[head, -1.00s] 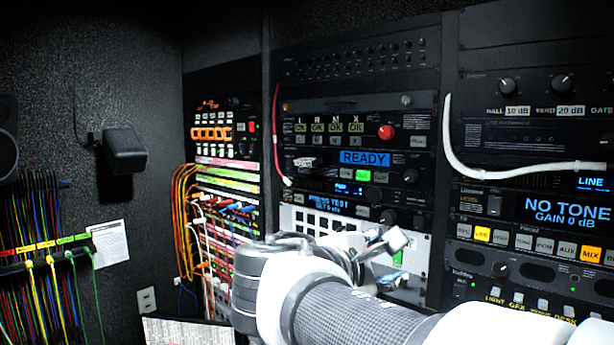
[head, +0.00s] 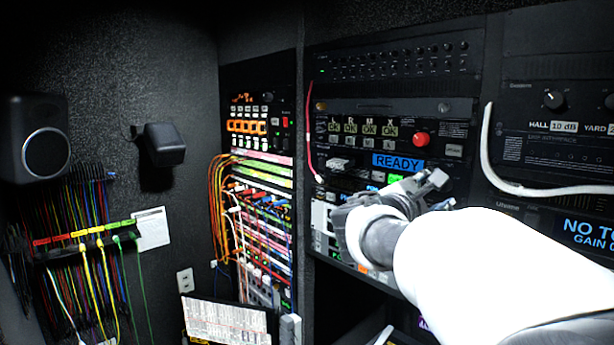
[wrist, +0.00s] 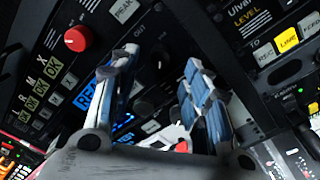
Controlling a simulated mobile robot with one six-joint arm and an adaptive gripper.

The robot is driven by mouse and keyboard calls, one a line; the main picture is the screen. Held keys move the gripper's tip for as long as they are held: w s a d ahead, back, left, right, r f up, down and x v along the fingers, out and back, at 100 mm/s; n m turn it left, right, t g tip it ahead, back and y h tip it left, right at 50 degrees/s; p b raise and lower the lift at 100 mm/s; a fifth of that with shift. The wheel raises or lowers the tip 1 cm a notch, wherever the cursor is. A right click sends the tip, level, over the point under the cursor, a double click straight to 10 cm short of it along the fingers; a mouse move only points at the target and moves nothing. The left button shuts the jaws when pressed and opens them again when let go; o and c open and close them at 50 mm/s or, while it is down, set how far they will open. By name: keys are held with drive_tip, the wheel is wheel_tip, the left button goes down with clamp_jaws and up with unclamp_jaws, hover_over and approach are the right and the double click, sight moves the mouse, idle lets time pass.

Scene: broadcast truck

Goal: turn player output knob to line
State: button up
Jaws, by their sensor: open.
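The player unit's blue READY display (head: 398,163) shows in the head view, partly covered by my gripper (head: 441,192). The dark round output knob (wrist: 156,66) is in the wrist view, near a label reading OUT; it is dim and its pointer cannot be read. My gripper (wrist: 161,57) is open, one fingertip on each side of the knob in the picture. I cannot tell whether they touch it. In the head view the knob is hidden by my gripper and arm.
A white cable (head: 487,150) hangs at the right rack. Patch cords (head: 250,230) fill the left rack. A laptop-like sheet (head: 225,320) is low in front.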

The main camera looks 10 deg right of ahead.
drive_tip(key=shift+p+x, duration=0.45)
drive_tip(key=shift+x, duration=1.85)
clamp_jaws()
